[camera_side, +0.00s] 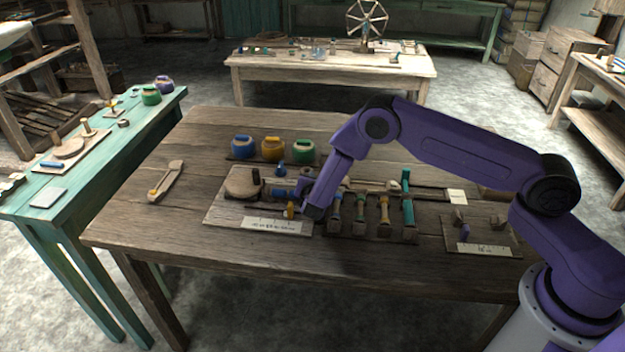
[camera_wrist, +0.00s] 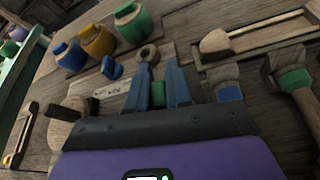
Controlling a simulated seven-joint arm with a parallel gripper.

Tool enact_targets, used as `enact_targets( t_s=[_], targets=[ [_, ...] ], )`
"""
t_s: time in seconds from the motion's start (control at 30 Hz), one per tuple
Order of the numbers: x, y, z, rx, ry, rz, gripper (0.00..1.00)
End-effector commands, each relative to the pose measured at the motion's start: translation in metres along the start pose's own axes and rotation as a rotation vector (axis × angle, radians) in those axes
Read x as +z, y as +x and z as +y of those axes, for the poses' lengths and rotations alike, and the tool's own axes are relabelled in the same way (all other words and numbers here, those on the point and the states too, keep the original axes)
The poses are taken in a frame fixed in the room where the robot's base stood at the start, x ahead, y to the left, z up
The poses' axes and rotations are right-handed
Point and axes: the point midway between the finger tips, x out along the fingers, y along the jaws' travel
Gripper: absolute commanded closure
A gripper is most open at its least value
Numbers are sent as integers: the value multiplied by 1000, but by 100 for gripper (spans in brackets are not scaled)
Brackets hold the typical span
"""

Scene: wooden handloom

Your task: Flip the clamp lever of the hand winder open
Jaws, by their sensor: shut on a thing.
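The hand winder seems to be the board with a round wooden disc (camera_side: 241,183) and an upright peg (camera_side: 256,176), left of my gripper (camera_side: 276,194) in the side view. The disc also shows at the lower left of the wrist view (camera_wrist: 62,134). In the wrist view my gripper (camera_wrist: 158,82) has its two blue fingers closed around a small green piece (camera_wrist: 158,95). This piece may be the clamp lever, but the fingers and wrist hide most of it. I cannot tell the lever's angle.
Blue (camera_side: 242,147), yellow (camera_side: 272,149) and green (camera_side: 303,151) jars stand behind the board. A small blue item (camera_side: 281,171) stands close behind my gripper. Several handled tools (camera_side: 384,212) lie right of it. A white label (camera_side: 273,226) lies in front. The table's left front is clear.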

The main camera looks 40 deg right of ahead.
Motion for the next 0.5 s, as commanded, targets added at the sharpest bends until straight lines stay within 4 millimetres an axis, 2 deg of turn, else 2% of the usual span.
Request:
enact_targets(
  t_s=[0.5],
  targets=[
    [-2,-1,-14,93,219,1,100]
  ],
)
